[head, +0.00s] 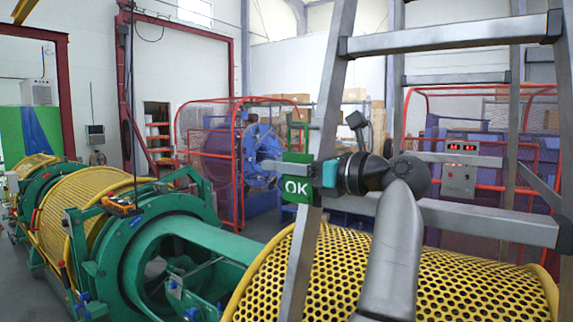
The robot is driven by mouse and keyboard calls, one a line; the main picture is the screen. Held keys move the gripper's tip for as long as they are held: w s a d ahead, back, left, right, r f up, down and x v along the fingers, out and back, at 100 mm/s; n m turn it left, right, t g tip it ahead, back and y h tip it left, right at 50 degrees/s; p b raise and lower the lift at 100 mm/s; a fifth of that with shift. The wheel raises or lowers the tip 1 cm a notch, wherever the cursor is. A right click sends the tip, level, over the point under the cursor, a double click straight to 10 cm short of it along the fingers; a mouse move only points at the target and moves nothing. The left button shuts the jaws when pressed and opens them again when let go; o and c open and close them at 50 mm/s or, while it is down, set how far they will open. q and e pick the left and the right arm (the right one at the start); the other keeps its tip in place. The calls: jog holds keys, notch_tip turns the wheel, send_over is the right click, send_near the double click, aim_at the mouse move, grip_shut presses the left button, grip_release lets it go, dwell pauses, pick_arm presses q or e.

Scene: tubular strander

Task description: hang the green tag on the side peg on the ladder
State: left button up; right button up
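The green tag (297,190), a flat plate with white "OK" lettering, is upright in front of the ladder's left rail in the head view. A thin hanger part shows above it. The aluminium ladder (450,36) stands close in front of me.
Yellow perforated guards (400,282) of the strander lie behind and below the ladder. Its green frame (200,235) fills the lower left. A grey control box (458,177) is at the right. Red mesh fencing (208,135) stands farther back. Open floor shows at the far left.

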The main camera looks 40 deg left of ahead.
pick_arm(q)
grip_shut()
dwell(0.5)
jog(key=shift+r+p, duration=0.8)
jog(key=shift+r, duration=0.55)
jog(key=s+d+b, duration=0.1)
jog(key=s+b, duration=0.3)
jog(key=s, duration=0.5)
jog(key=shift+b, duration=0.3)
dwell(0.6)
